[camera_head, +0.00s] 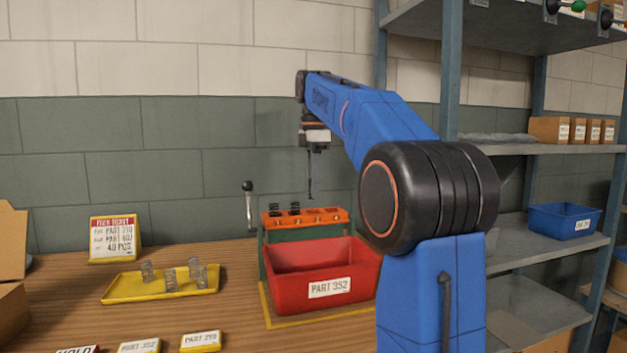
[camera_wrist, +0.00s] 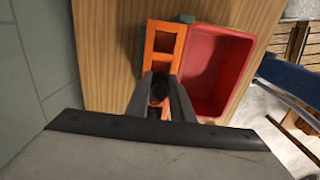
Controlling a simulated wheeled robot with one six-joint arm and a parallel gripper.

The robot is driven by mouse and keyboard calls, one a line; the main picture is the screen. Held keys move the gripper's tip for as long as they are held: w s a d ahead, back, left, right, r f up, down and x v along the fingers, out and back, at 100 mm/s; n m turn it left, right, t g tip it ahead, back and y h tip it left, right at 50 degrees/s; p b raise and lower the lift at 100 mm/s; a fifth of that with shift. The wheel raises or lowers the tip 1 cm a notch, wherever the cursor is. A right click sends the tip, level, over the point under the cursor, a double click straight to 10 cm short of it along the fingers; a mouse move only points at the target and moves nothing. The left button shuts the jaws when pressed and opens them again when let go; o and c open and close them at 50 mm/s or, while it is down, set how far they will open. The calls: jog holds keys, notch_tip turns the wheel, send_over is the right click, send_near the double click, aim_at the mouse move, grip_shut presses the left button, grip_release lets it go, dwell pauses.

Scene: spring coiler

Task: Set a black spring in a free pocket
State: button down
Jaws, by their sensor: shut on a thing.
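My gripper (camera_head: 311,188) is above the orange pocket strip (camera_head: 305,219), apart from it. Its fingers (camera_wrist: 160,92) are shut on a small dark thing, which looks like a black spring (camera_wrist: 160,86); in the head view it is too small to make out. Two black springs, a left one (camera_head: 274,211) and a right one (camera_head: 294,209), stand in pockets at the left end of the strip. The pockets to their right look empty. In the wrist view, empty pockets show at the upper end of the strip (camera_wrist: 150,44); the fingers hide part of the lower end.
A red bin (camera_head: 285,286) labelled PART 352 stands right in front of the strip. A lever (camera_head: 249,205) rises at its left. A yellow tray (camera_head: 120,290) with silver springs lies further left, before a ticket sign (camera_head: 115,240). Grey shelving (camera_head: 535,268) stands at the right.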

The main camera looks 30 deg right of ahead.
jog(key=shift+s+f, duration=0.1)
jog(key=shift+f, duration=2.5)
jog(key=c, duration=1.6)
grip_release()
jog(key=shift+o, duration=0.6)
jog(key=shift+r, duration=4.35)
jog(key=s+a, duration=0.2)
jog(key=s, duration=0.5)
jog(key=s+a, duration=0.2)
jog(key=s, duration=0.6)
jog(key=shift+s+a, duration=0.2)
jog(key=shift+a, duration=0.05)
